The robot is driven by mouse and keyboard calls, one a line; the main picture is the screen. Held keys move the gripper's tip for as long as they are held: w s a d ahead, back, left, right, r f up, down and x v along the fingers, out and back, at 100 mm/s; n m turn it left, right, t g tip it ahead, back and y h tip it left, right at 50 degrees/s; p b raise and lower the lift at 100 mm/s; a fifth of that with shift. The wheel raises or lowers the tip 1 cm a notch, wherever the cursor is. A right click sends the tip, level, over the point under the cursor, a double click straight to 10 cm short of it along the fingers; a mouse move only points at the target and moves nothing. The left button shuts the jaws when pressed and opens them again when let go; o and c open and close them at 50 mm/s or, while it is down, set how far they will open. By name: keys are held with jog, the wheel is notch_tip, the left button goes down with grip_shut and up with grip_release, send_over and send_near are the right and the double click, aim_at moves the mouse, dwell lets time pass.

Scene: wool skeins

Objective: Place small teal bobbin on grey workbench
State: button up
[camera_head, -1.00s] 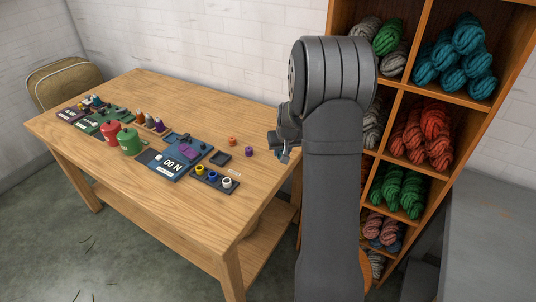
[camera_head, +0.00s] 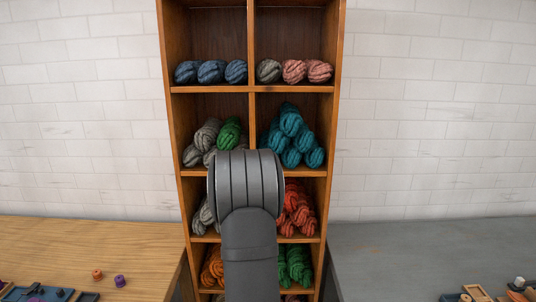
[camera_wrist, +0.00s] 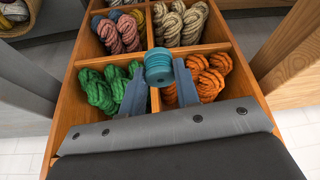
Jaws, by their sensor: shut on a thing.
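The small teal bobbin (camera_wrist: 158,68) is held between the fingertips of my gripper (camera_wrist: 154,82) in the wrist view. The gripper is shut on it, with the shelf's compartments behind. In the head view my arm hides the gripper and the bobbin. The grey workbench (camera_head: 430,258) is at the lower right of the head view, right of the shelf.
A wooden shelf (camera_head: 333,120) of wool skeins stands straight ahead between the two benches. A wooden table (camera_head: 90,240) is at left, with an orange bobbin (camera_head: 97,274) and a purple bobbin (camera_head: 120,281). Small trays (camera_head: 475,293) and other items lie at the grey workbench's front right.

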jog(key=s+d+f+m, duration=0.2)
jog(key=s+d, duration=0.1)
jog(key=d, duration=0.4)
jog(key=w+a+r+n, duration=0.2)
jog(key=a, duration=0.5)
jog(key=w+a+r+n, duration=0.2)
jog(key=w+a+r, duration=0.1)
jog(key=a, duration=0.5)
jog(key=shift+a+y, duration=0.2)
jog(key=shift+y, duration=0.2)
jog(key=a+r+n, duration=0.1)
jog(key=a+r, duration=0.1)
jog(key=a, duration=0.4)
jog(key=s+a+r+n+y, duration=0.1)
jog(key=a+r, duration=0.2)
jog(key=a, duration=0.3)
jog(key=a+r+n+g, duration=0.1)
jog(key=a+r+n, duration=0.1)
jog(key=a, duration=0.3)
jog(key=shift+s+a+r, duration=0.15)
jog(key=shift+s+a, duration=0.1)
jog(key=shift+a, duration=0.15)
